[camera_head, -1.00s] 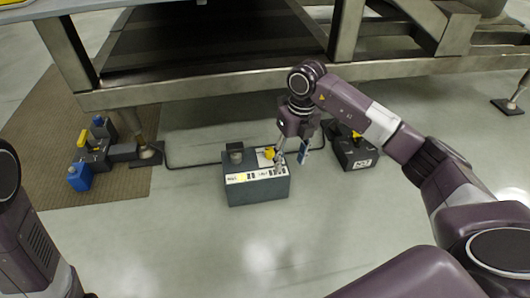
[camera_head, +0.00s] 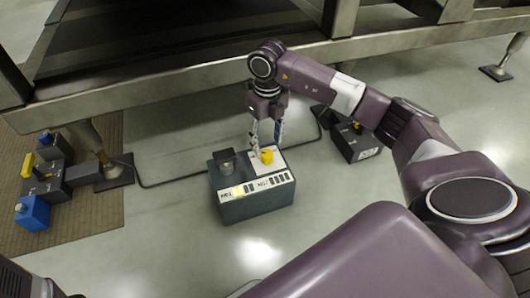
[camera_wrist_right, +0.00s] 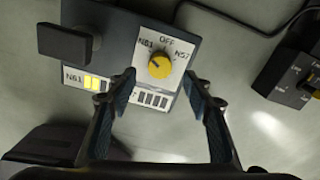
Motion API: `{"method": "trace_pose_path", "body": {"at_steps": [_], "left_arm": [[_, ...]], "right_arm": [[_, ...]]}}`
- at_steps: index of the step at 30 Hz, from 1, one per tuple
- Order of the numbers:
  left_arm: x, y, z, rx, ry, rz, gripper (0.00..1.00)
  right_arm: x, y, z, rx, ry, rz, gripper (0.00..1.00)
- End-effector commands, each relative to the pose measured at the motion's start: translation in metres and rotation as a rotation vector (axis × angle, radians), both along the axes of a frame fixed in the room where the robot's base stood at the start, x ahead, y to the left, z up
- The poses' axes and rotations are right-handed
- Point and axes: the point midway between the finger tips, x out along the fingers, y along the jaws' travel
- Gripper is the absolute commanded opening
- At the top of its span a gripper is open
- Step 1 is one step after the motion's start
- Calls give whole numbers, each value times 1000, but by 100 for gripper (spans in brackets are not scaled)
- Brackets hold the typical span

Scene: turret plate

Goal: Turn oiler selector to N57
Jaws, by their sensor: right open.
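The oiler selector is a round yellow knob (camera_head: 267,156) on a white plate on top of a dark grey box (camera_head: 250,207). In the right wrist view the knob (camera_wrist_right: 159,66) sits among the labels N61 at left, OFF at top and N57 at right. A small dark mark on it seems to point up-left, toward N61. My right gripper (camera_head: 265,140) is above the box, pointing down and open. In the right wrist view its fingers (camera_wrist_right: 160,85) are spread on either side of the knob, apart from it. My left gripper is out of view.
A dark block (camera_head: 225,157) stands beside the knob on the box. The front strip shows N61 with lit yellow bars (camera_wrist_right: 93,83). Another dark box (camera_head: 355,143) is to the right. Blue and yellow parts (camera_head: 34,211) lie at left. A metal frame beam (camera_head: 180,85) runs behind.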

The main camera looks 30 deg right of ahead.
Motion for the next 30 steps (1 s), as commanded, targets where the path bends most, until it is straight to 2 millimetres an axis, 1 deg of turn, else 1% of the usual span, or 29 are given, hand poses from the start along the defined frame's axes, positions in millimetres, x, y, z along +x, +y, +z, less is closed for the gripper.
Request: {"method": "trace_pose_path", "body": {"at_steps": [1,6,9,13,20,23,30], "left_arm": [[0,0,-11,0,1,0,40],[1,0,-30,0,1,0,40],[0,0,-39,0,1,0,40],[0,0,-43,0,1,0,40],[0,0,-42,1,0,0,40],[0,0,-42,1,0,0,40],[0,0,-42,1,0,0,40]], "right_arm": [[0,0,-14,1,1,0,46],[0,0,-41,0,1,-1,46],[0,0,-53,0,1,-1,46],[0,0,-59,1,-1,-1,46],[0,0,-58,0,-1,-1,46],[0,0,-58,0,-1,-1,37],[0,0,-58,0,0,-1,11]]}}
